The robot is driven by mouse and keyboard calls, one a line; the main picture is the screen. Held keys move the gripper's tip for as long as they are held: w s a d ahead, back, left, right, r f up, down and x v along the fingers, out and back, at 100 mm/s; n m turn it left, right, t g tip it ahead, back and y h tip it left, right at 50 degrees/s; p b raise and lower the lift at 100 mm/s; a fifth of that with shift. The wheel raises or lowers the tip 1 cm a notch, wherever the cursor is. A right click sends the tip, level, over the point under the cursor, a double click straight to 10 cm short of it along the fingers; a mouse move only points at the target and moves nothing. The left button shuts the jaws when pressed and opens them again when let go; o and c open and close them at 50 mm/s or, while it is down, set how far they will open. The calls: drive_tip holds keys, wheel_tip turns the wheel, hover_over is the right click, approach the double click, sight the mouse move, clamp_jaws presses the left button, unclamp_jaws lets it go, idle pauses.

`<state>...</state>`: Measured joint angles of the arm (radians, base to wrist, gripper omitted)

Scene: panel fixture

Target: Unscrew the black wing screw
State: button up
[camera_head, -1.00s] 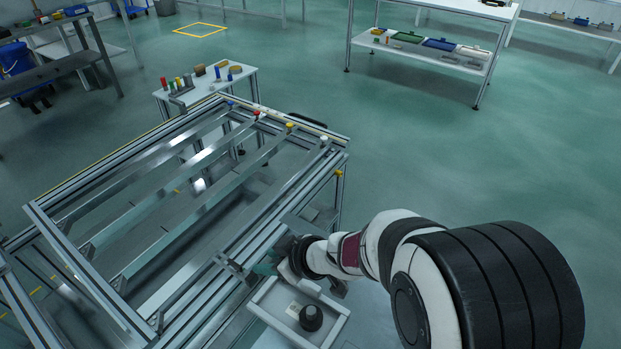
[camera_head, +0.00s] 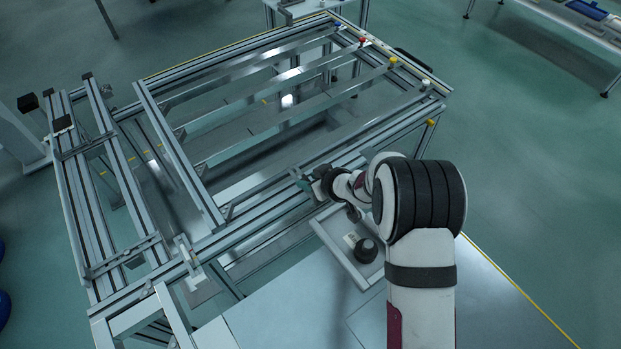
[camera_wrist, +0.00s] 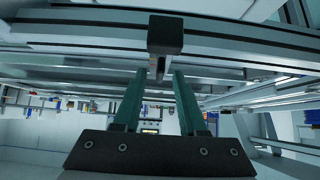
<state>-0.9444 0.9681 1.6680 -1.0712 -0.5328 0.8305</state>
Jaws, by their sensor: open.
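In the wrist view, a black block-shaped head (camera_wrist: 165,34) with a short grey stem sits against a metal rail. It looks like the black wing screw, but its wings cannot be made out. My gripper (camera_wrist: 160,76) is open, its two teal fingers on either side of the line to the stem, with the black head just beyond the tips. Nothing is held between the fingers. In the head view my gripper (camera_head: 303,182) is at the front rail of the frame, above the tray's far end. The screw is too small or hidden there.
A grey tray (camera_head: 335,255) with a black round piece (camera_head: 366,250) and a small pale item stands beside the aluminium frame (camera_head: 200,242). Coloured knobs, including a yellow one (camera_head: 393,61), line the frame's far right edge. The pale tabletop (camera_head: 290,315) in front is clear.

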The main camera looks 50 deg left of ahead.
drive_tip(key=shift+c, duration=0.3)
clamp_jaws()
drive_tip(key=n+g, duration=0.1)
drive_tip(key=n, duration=0.1)
drive_tip(key=n+g, duration=0.2)
drive_tip(key=n+g+h, duration=0.1)
drive_tip(key=n, duration=0.1)
drive_tip(key=shift+w, duration=0.3)
drive_tip(key=n+g+h, duration=0.1)
drive_tip(key=n+g, duration=0.1)
drive_tip(key=n, duration=0.1)
drive_tip(key=shift+w+a+g+h, duration=0.15)
drive_tip(key=shift+g+h, duration=0.15)
drive_tip(key=shift+h, duration=0.1)
drive_tip(key=shift+n+g+h, duration=0.3)
drive_tip(key=shift+n+h, duration=0.1)
drive_tip(key=shift+n, duration=0.4)
drive_tip(key=shift+a, duration=0.1)
